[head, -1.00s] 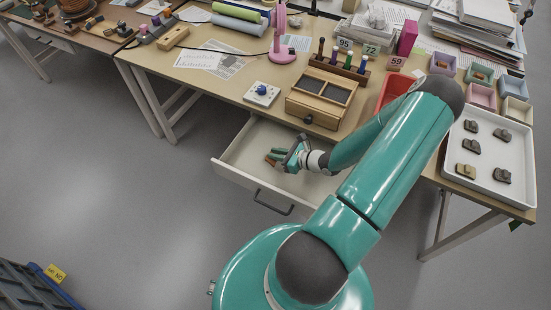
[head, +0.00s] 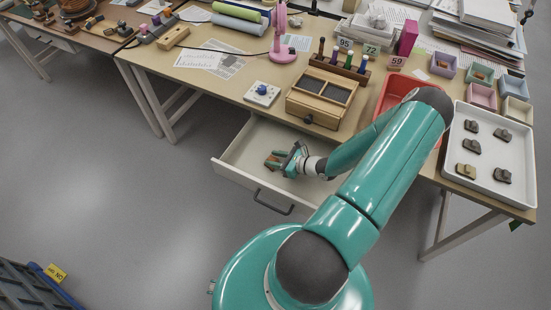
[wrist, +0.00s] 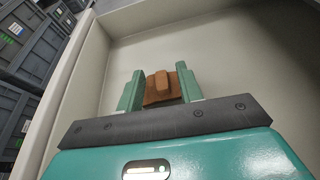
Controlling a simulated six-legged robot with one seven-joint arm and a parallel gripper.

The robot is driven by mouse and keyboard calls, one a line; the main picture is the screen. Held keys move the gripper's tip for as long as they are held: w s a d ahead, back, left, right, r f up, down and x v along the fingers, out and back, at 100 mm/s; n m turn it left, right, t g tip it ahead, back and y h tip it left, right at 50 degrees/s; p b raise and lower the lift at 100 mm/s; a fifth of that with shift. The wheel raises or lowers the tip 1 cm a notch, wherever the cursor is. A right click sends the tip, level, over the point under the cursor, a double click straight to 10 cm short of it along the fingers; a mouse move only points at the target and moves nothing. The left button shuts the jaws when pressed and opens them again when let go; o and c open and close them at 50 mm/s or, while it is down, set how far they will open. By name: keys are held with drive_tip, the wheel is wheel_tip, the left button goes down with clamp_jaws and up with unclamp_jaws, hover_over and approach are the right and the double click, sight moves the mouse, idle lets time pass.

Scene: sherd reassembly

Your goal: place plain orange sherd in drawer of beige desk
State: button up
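The plain orange sherd (wrist: 161,88), a brown-orange piece with a raised lighter ridge, sits between the two teal fingers of my gripper (wrist: 160,85) in the wrist view. The fingers appear to touch its two sides. In the head view my gripper (head: 273,160) is inside the open drawer (head: 240,165) of the beige desk (head: 220,80), and the sherd is small and partly hidden there. The drawer is pulled out and its floor looks bare. I cannot tell whether the sherd touches the drawer floor.
A white tray (head: 487,192) with several dark sherds lies at the desk's right. A red tray (head: 396,90) is partly behind my arm. A wooden box (head: 322,97) stands above the drawer. Grey crates (wrist: 32,50) show left in the wrist view.

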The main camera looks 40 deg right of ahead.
drive_tip(key=shift+s+d+r, duration=0.1)
drive_tip(key=shift+r, duration=0.05)
drive_tip(key=v, duration=1.1)
drive_tip(key=shift+s+r, duration=0.15)
drive_tip(key=shift+s, duration=0.2)
drive_tip(key=w+a+r+n+g+y, duration=0.1)
drive_tip(key=w+a+r+n+g, duration=0.35)
drive_tip(key=a+r+n, duration=0.4)
drive_tip(key=w+a+r+n+g, duration=0.3)
drive_tip(key=a+r+n+g, duration=0.3)
drive_tip(key=r+n, duration=0.55)
drive_tip(key=s+a+r+n+t+h, duration=0.1)
drive_tip(key=s+a+r+n+h, duration=0.2)
drive_tip(key=a+r+n, duration=0.3)
drive_tip(key=s+a+r+n+t+h, duration=0.2)
drive_tip(key=s+a+r+n, duration=0.2)
drive_tip(key=a+r, duration=0.5)
wheel_tip(320, 180, up, 6)
drive_tip(key=shift+s+a+r+n+h, duration=0.15)
drive_tip(key=shift+a+n+h, duration=0.2)
drive_tip(key=shift+n, duration=0.85)
